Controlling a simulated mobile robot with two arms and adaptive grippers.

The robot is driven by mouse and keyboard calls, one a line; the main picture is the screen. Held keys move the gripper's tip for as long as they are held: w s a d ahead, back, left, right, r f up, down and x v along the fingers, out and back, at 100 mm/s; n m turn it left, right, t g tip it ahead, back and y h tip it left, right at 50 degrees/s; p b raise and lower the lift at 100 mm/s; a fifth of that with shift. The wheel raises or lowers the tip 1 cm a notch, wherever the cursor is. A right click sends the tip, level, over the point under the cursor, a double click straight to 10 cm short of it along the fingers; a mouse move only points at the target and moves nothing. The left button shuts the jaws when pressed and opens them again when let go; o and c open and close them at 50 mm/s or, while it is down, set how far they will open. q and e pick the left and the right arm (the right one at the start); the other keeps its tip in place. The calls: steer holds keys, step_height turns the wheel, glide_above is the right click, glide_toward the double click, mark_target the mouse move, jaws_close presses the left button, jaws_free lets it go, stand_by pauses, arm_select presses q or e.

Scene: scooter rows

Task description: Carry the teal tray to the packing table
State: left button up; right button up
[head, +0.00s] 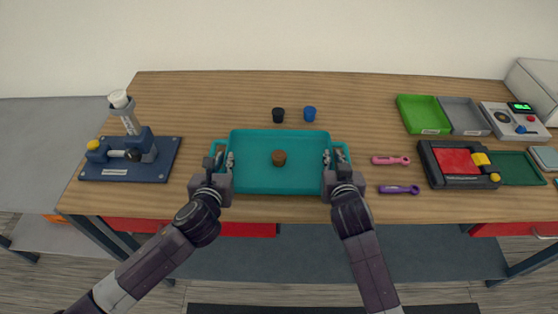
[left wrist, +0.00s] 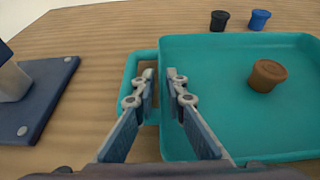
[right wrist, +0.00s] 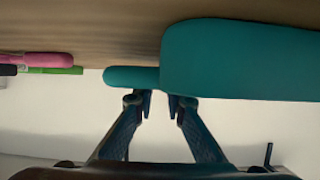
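The teal tray (head: 255,184) sits on the wooden table, with a small brown round piece (head: 279,158) inside it. It has a loop handle at each end, and its left handle also shows in the left wrist view (left wrist: 130,75). My left gripper (head: 222,160) is at the left handle, its fingertips (left wrist: 160,78) apart beside the tray's left wall. My right gripper (head: 334,158) is at the right handle, its fingertips (right wrist: 158,98) apart close to the handle (right wrist: 128,77). I see nothing clamped between either pair of fingers. I cannot tell which surface is the packing table.
A black cup (head: 278,115) and a blue cup (head: 310,113) stand behind the tray. A navy fixture (head: 125,172) is at the left. Pink (head: 391,160) and purple (head: 399,190) tools, a red-and-black device (head: 455,163) and green (head: 423,115) and grey trays are at the right.

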arm_select(q)
steer(key=shift+w+f, duration=0.25)
steer(key=shift+w, duration=0.45)
arm_select(e)
steer(key=shift+w+f, duration=0.15)
steer(key=shift+w, duration=0.3)
arm_select(q)
steer(key=shift+c, duration=0.3)
arm_select(e)
steer(key=shift+c, duration=0.3)
arm_select(q)
jaws_close()
arm_select(e)
jaws_close()
arm_select(q)
steer(key=shift+r, duration=0.15)
